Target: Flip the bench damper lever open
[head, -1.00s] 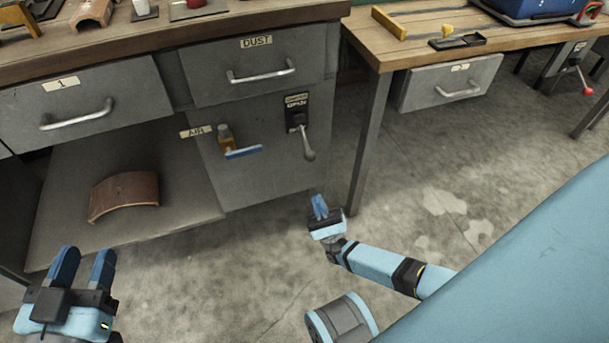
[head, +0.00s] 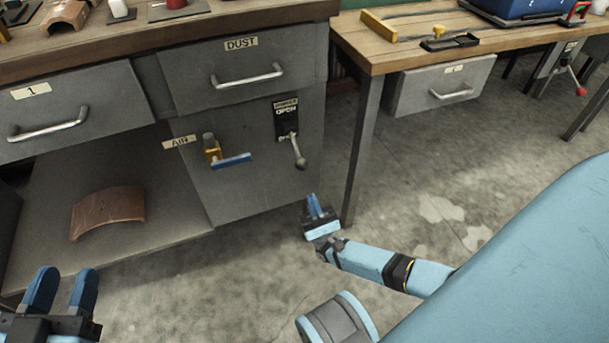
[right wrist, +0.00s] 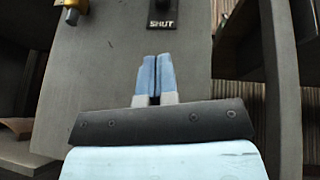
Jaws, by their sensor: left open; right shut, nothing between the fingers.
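The damper lever (head: 297,152) is a grey metal arm with a round knob, hanging down from a black plate (head: 287,118) on the grey cabinet's front. The plate's top reads OPEN; in the right wrist view its lower part (right wrist: 161,20) reads SHUT. The lever points down, and is not visible in the right wrist view. My right gripper (head: 315,205) is shut and empty, below and slightly right of the knob, apart from it. Its closed blue fingers (right wrist: 156,62) point toward the cabinet front. My left gripper (head: 61,290) is open and empty at the lower left.
A yellow valve with blue handle (head: 231,161) labelled AIR sits left of the lever. The DUST drawer (head: 240,75) is above. A table leg (head: 362,150) stands close on the right. A curved brown piece (head: 108,210) lies on the lower shelf.

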